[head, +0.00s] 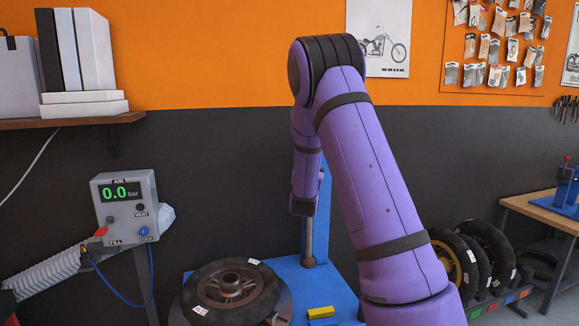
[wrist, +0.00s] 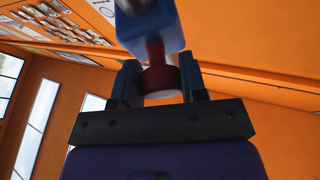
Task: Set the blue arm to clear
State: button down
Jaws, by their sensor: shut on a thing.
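My gripper (wrist: 161,84) shows in the wrist view, its two dark fingers closed on a dark red knob (wrist: 160,78). The knob is joined to the end of a blue arm (wrist: 150,28), which runs up out of the top of that view. In the head view my purple arm covers my gripper and the knob. Part of a blue column (head: 322,215) shows there behind my arm, above a blue machine base (head: 340,292). A grey metal rod (head: 308,240) stands beside the column. The blue arm cannot be clearly made out in the head view.
A black wheel with tyre (head: 258,305) lies flat on the machine at lower left. A yellow block (head: 321,312) sits beside it. An air inflator box (head: 127,208) reading 0.0 bar stands at left. Several wheels (head: 490,245) stand in a rack at right, near a workbench (head: 545,212).

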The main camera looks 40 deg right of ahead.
jog(key=s+d+n+t+y, duration=0.2)
jog(key=s+d+y, duration=0.2)
jog(key=d, duration=0.4)
jog(key=s+d+n+t+y, duration=0.3)
jog(key=s+d+y, duration=0.2)
jog(key=s+d, duration=0.1)
jog(key=shift+d+n, duration=0.3)
jog(key=shift+d, duration=0.55)
jog(key=shift+d+r, duration=0.1)
jog(key=shift+r, duration=0.05)
jog(key=c, duration=0.9)
grip_release()
jog(key=shift+o, duration=1.2)
jog(key=shift+d, duration=0.2)
jog(key=shift+a, duration=0.1)
jog(key=v, duration=1.1)
